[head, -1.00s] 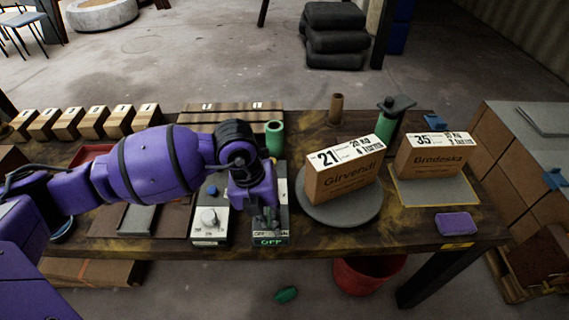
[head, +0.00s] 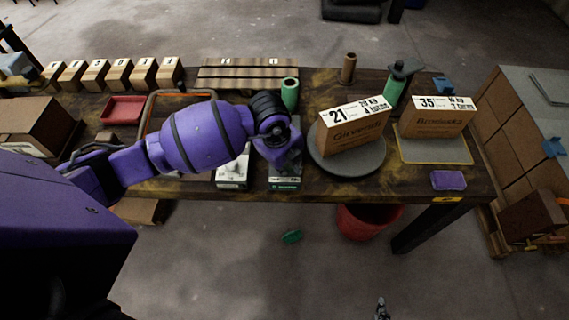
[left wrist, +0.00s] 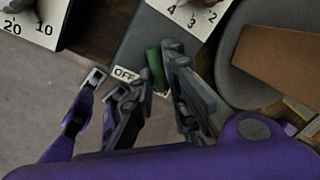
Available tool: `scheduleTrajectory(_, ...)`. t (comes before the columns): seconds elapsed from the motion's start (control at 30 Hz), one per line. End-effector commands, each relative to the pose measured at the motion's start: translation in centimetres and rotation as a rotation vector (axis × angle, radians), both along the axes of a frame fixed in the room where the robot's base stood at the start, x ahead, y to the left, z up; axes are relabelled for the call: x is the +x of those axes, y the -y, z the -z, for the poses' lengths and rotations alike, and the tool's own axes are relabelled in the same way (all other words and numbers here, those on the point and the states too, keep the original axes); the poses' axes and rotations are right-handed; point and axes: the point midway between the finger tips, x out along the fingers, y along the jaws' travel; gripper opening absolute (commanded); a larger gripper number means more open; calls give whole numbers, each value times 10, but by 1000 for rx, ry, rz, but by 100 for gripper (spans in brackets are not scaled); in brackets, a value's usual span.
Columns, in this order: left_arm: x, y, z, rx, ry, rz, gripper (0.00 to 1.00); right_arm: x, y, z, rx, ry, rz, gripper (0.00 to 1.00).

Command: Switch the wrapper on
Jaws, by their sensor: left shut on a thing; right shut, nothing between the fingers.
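The wrapper (head: 285,184) is a narrow grey box at the front edge of the table, with a small lit green display too small to read. My left gripper (head: 284,160) is over it and hides most of its top. In the left wrist view, the grey wrapper top (left wrist: 143,35) carries a white OFF label (left wrist: 124,73) and a numbered dial plate (left wrist: 178,14). The left fingers (left wrist: 158,85) are shut on a green switch lever (left wrist: 154,66) beside that label. My right gripper (head: 382,309) shows only its tip at the bottom edge, shut and empty.
A white knob box (head: 232,174) stands just left of the wrapper. A round grey turntable (head: 345,165) bearing a carton (head: 352,135) is close on the right.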

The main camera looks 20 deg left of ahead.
Motion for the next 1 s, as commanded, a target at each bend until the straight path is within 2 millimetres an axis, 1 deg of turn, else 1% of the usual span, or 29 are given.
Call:
scheduleTrajectory(0.03,4,0,-6,-1,12,-12,0,3,-1,-4,2,6,-3,0)
scheduleTrajectory(0.2,4,0,-5,-1,11,-37,0,4,-4,-5,4,7,-8,0)
scheduleTrajectory(0.6,4,0,-4,0,10,-42,0,2,-2,-3,4,2,-3,0)
scheduleTrajectory(0.63,4,0,-4,0,10,-42,16,2,-2,-3,4,2,-2,0)
scheduleTrajectory(0.73,4,0,-3,0,8,-42,30,2,-2,-3,5,4,1,0)
scheduleTrajectory(0.77,3,0,-3,0,8,-41,31,3,-2,-3,6,4,2,0)
scheduleTrajectory(1.0,2,0,-1,0,4,-40,31,4,-3,-6,7,10,6,0)
